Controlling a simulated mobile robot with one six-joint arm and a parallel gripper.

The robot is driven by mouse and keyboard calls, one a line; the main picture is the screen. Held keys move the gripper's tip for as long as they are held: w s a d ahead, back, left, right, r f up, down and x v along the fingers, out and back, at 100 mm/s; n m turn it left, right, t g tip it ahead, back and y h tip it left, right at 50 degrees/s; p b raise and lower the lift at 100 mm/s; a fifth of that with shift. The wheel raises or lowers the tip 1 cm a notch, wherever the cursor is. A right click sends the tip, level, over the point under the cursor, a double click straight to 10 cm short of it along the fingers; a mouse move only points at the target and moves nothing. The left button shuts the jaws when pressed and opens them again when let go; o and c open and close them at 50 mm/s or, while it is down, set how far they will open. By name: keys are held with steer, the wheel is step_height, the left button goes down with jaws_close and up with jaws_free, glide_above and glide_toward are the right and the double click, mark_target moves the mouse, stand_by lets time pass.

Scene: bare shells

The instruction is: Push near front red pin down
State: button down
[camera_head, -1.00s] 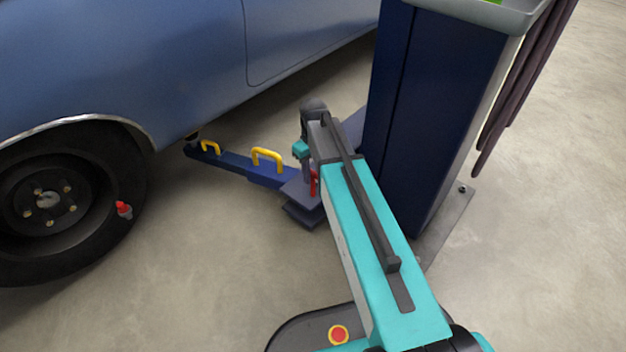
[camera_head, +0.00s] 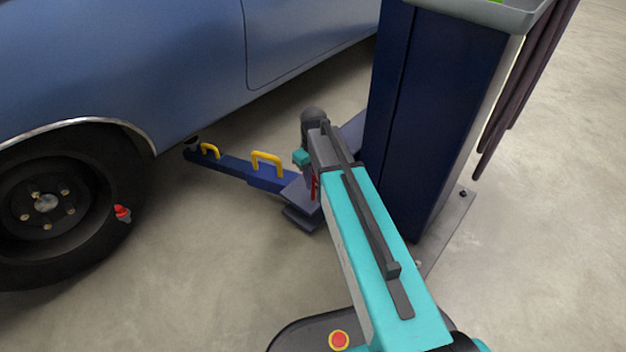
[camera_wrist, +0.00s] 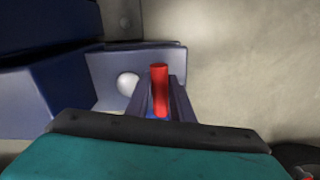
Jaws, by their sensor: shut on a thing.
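The red pin (camera_wrist: 159,88) stands up between the two fingers of my gripper (camera_wrist: 158,100) in the wrist view, and the fingers are shut on it. A bit of blue shows at its foot. In the head view the red pin (camera_head: 315,187) is a thin sliver beside my wrist, at the inner end of the blue lift arm (camera_head: 232,165). My gripper's fingers are mostly hidden there by my own arm. How deep the pin sits cannot be told.
The dark blue lift column (camera_head: 430,120) stands close to the right of my arm. The blue car (camera_head: 190,60) and its wheel (camera_head: 50,205) are at the left. A round pale bolt head (camera_wrist: 128,84) lies left of the pin. Bare floor (camera_head: 220,250) is open in front.

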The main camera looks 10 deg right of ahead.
mark_target(313, 194)
steer(key=shift+a+f, duration=0.1)
steer(key=shift+f, duration=0.05)
steer(key=shift+f+p, duration=0.65)
steer(key=shift+f, duration=1.1)
steer(key=c, duration=1.7)
jaws_free()
steer(key=shift+f, duration=0.2)
steer(key=shift+c, duration=0.2)
steer(key=shift+r, duration=0.1)
steer(key=shift+r, duration=0.15)
step_height(313, 194, up, 14)
steer(key=p, duration=0.6)
steer(key=shift+f, duration=0.25)
